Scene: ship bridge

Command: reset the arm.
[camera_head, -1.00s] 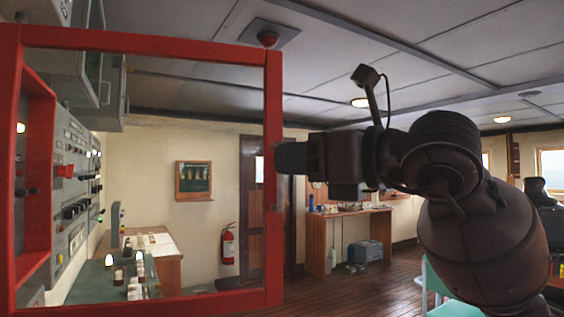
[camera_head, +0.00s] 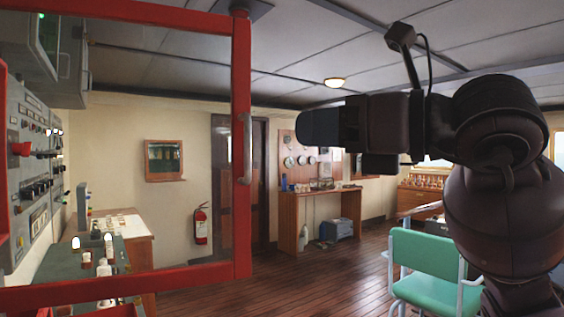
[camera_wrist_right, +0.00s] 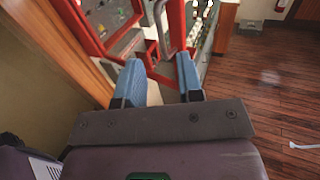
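My right arm comes in from the right in the head view, raised and bent. Its gripper (camera_head: 305,127) points left and is apart from the red frame (camera_head: 242,80) in the picture. In the right wrist view the two blue fingers of this gripper (camera_wrist_right: 160,80) are spread with nothing held between them. The red frame also shows beyond them (camera_wrist_right: 85,30). A metal handle (camera_head: 247,150) is on the frame's right post. My left gripper is in neither view.
A grey control panel (camera_head: 35,150) stands at the left, partly behind the frame. A green chair (camera_head: 425,265) is at the lower right, near my right arm. A wooden desk (camera_head: 345,200) and a fire extinguisher (camera_head: 200,224) are farther back. Wooden floor (camera_head: 300,285) lies clear between.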

